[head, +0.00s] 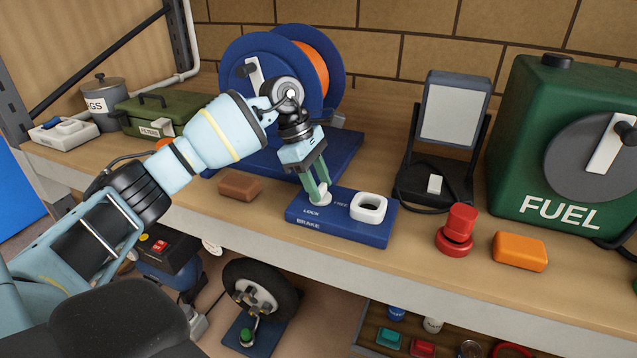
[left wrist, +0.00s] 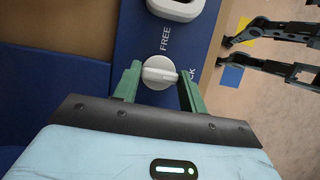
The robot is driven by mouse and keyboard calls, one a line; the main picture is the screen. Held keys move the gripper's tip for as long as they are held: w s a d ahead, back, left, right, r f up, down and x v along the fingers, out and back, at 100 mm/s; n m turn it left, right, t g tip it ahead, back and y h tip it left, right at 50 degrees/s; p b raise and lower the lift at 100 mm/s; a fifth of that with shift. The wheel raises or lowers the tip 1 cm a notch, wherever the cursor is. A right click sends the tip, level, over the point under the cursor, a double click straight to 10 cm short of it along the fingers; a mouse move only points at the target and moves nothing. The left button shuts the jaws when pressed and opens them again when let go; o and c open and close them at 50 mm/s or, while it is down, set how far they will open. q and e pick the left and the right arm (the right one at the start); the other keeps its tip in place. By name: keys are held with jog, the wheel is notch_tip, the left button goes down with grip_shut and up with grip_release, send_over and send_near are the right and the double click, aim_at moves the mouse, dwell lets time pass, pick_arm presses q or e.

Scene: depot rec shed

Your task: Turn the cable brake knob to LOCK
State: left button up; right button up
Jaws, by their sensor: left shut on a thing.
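The white cable brake knob (head: 324,198) sits on the blue brake base (head: 365,232), between the printed words LOCK and FREE. My left gripper (head: 319,190) reaches down from above with its green fingers shut on the knob. In the left wrist view the knob (left wrist: 160,73) lies between the two fingers. Its raised bar runs roughly across the picture, one end towards the partly hidden LOCK label and FREE above it. I cannot make out a pointer mark. A white ring-shaped part (head: 368,208) stands to the right on the same base. My right gripper does not show.
A blue cable reel (head: 245,75) with an orange drum stands behind. A brown block (head: 239,186) lies to the left. A work lamp (head: 450,110), a red knob-topped part (head: 456,230), an orange block (head: 520,251) and a green fuel tank (head: 530,130) stand to the right.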

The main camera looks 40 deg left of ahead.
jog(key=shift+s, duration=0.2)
pick_arm(q)
jog(key=o, duration=1)
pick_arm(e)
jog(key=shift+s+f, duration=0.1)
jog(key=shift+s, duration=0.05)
pick_arm(q)
jog(key=shift+v, duration=3.95)
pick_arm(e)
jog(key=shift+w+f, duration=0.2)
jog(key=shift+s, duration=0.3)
pick_arm(q)
jog(key=shift+f, duration=0.1)
